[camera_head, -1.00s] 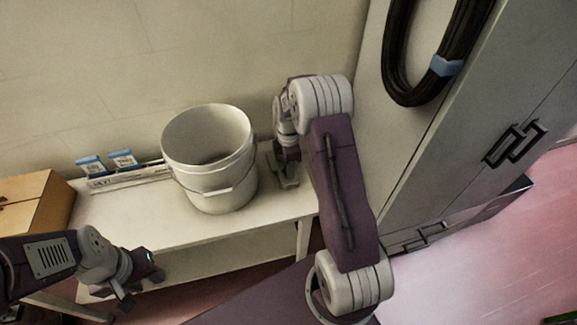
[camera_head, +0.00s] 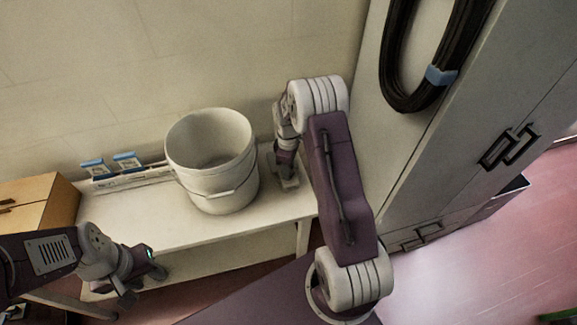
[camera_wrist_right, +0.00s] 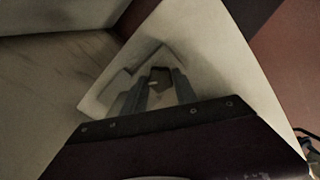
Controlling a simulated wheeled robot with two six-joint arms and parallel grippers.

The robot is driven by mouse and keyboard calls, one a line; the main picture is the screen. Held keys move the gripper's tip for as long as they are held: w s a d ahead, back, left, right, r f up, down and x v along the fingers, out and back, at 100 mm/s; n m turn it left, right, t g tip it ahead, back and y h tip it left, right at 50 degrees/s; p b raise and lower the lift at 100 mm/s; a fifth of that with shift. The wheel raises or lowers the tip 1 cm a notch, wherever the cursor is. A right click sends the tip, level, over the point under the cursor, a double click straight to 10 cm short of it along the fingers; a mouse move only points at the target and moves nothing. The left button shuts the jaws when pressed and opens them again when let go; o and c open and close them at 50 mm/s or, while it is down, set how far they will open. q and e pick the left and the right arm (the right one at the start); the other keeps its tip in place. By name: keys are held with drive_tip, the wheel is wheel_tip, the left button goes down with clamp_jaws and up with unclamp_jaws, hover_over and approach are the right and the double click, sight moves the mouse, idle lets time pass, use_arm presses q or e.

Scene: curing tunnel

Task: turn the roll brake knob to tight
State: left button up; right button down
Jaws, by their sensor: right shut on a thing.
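My right gripper (camera_head: 287,180) reaches down to the right end of the white table, just right of the bucket. The right wrist view shows its two fingers (camera_wrist_right: 161,92) shut on a small dark grey knob (camera_wrist_right: 159,78) with a short light mark. The knob stands on a pale, angular base. The fingers hide its sides, and I cannot read its setting. In the head view the knob is too small and covered to make out. My left gripper (camera_head: 142,284) is at the lower left, its fingers apart and empty, in front of the table.
A large white bucket (camera_head: 212,190) stands on the white table (camera_head: 150,222), close left of my right gripper. A grey cabinet (camera_head: 440,150) with a black hose coil (camera_head: 397,98) rises at the right.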

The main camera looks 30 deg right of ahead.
drive_tip(key=m+p, duration=0.1)
drive_tip(key=m, duration=0.4)
drive_tip(key=shift+m+p, duration=0.3)
drive_tip(key=m+p, duration=0.1)
drive_tip(key=m, duration=0.4)
drive_tip(key=shift+m, duration=0.7)
drive_tip(key=c, duration=1)
unclamp_jaws()
drive_tip(key=shift+o, duration=0.2)
wheel_tip(320, 180, up, 9)
